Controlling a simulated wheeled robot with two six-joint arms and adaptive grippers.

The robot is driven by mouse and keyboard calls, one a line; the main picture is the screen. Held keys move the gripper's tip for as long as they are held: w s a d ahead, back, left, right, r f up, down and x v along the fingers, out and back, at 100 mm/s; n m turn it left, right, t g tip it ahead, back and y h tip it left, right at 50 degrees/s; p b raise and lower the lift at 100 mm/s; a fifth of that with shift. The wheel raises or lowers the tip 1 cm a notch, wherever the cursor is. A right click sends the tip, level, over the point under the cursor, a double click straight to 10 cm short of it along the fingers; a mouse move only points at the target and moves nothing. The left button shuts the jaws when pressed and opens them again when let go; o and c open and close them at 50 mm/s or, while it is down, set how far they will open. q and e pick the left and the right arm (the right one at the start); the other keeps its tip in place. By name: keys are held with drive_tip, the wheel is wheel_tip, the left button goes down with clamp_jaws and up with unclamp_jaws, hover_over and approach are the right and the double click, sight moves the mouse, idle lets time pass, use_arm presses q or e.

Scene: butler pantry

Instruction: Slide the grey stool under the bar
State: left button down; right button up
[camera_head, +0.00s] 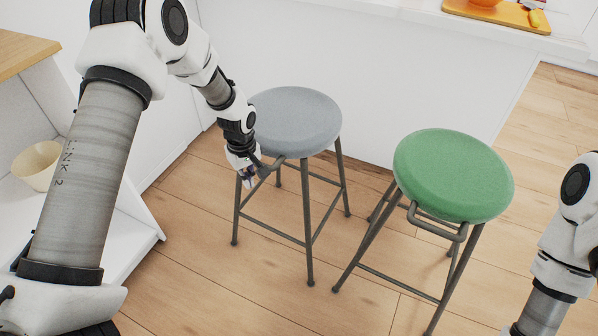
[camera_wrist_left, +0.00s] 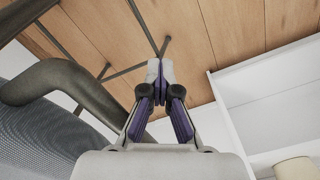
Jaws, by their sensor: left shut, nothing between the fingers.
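The grey stool (camera_head: 296,122) stands upright in front of the white bar (camera_head: 370,75), on the left side of the bar's front panel. It has a round grey seat and dark metal legs. My left gripper (camera_head: 247,180) is shut and empty, beside the stool's near left side, just below the seat's edge. In the left wrist view, the shut fingertips (camera_wrist_left: 155,72) point toward the floor. The seat's textured grey surface (camera_wrist_left: 35,125) and a dark curved bar (camera_wrist_left: 60,82) lie left of them, with no clear contact visible. My right gripper is outside the picture.
A green stool (camera_head: 453,175) stands to the right, with a floor gap between the stools. A white shelf unit (camera_head: 130,215) with a cream bowl (camera_head: 37,165) is at left. A wooden board (camera_head: 500,14) lies on the bar top. Wood floor is clear in front.

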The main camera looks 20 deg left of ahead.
use_arm(q)
drive_tip(key=shift+w+d, duration=0.1)
drive_tip(key=shift+w, duration=2.2)
drive_tip(key=shift+w+d+b, duration=0.2)
drive_tip(key=shift+w+b, duration=0.45)
drive_tip(key=shift+w, duration=2.35)
drive_tip(key=shift+w, duration=0.1)
